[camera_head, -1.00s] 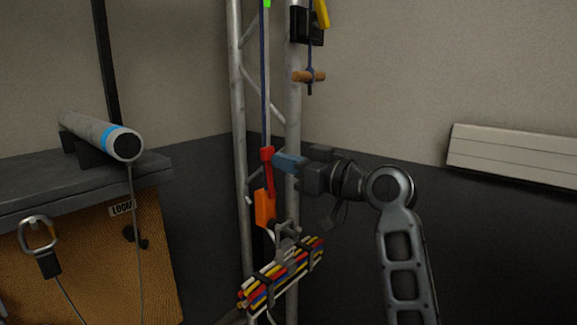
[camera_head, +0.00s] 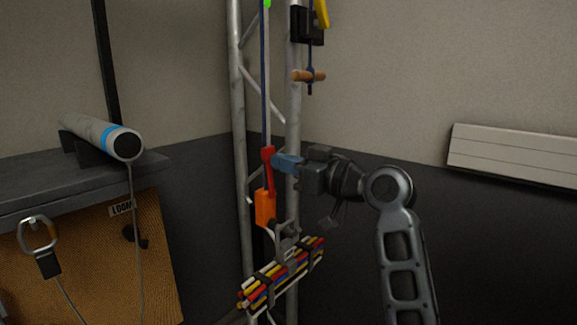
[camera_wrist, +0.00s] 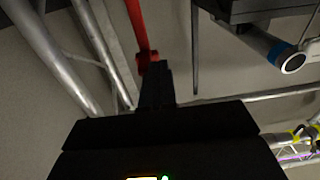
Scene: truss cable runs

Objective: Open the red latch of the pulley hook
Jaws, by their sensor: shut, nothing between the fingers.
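The red latch (camera_head: 268,172) stands nearly upright above the orange pulley hook body (camera_head: 265,207), beside the truss. In the wrist view the red latch (camera_wrist: 141,28) runs down from the top to a wider red end. My gripper (camera_head: 276,162) is shut, with its blue fingertips at the upper end of the latch, on its right side. In the wrist view my dark gripper (camera_wrist: 155,85) points up at the latch's red end. I cannot tell whether they touch.
A bundle of coloured cables (camera_head: 282,275) hangs below the hook. Metal truss tubes (camera_head: 240,100) stand just behind. A wooden toggle (camera_head: 309,76) hangs above. A bench (camera_head: 60,180) with a grey cylinder (camera_head: 100,136) stands left.

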